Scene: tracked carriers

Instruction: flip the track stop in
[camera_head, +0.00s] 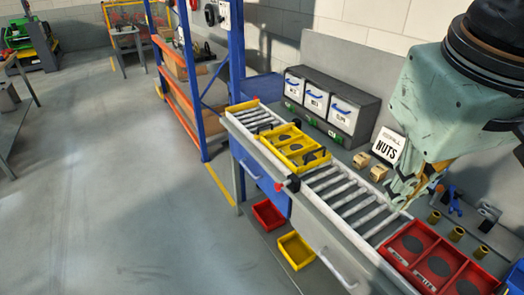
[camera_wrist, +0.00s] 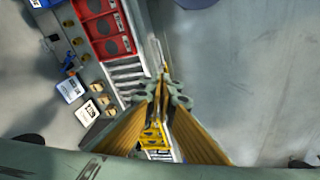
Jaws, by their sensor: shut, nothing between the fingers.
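The track stop (camera_head: 288,184) is a small dark piece with a red end on the front rail of the roller track, just right of the yellow carrier. It sticks out at the rail's front side. I cannot make it out clearly in the wrist view, where my fingers cover part of the track. My gripper (camera_head: 397,201) is at the right, over the rollers and well to the right of the stop. Its fingertips meet in the wrist view (camera_wrist: 162,82), shut with nothing between them. The yellow carrier (camera_head: 268,149) with dark round recesses sits on the rollers (camera_head: 345,193).
A red carrier (camera_head: 409,229) stands at the track's right end. A sign (camera_head: 389,146), wooden blocks and brass cylinders are on the bench behind. White drawers (camera_head: 316,101) stand at the back. A red bin (camera_head: 268,213) and yellow bin (camera_head: 296,250) are below the track. The front floor is clear.

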